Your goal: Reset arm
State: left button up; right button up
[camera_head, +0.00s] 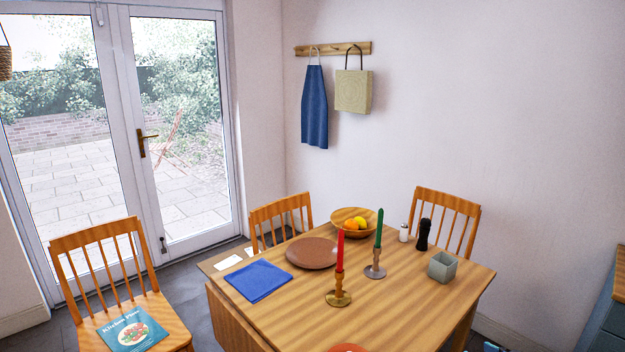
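Neither of my grippers shows clearly in the head view. A small blue and white fragment (491,347) shows at the bottom edge, right of the table; too little of it is in frame to tell what it is. The wooden table (420,300) fills the lower middle of the view.
On the table are a blue napkin (258,281), a brown plate (311,252), a fruit bowl (340,229), a red candle (340,250), a green candle (379,228), shakers (423,235) and a grey pot (442,266). Chairs (110,265) stand around it. A cabinet (605,318) is at right.

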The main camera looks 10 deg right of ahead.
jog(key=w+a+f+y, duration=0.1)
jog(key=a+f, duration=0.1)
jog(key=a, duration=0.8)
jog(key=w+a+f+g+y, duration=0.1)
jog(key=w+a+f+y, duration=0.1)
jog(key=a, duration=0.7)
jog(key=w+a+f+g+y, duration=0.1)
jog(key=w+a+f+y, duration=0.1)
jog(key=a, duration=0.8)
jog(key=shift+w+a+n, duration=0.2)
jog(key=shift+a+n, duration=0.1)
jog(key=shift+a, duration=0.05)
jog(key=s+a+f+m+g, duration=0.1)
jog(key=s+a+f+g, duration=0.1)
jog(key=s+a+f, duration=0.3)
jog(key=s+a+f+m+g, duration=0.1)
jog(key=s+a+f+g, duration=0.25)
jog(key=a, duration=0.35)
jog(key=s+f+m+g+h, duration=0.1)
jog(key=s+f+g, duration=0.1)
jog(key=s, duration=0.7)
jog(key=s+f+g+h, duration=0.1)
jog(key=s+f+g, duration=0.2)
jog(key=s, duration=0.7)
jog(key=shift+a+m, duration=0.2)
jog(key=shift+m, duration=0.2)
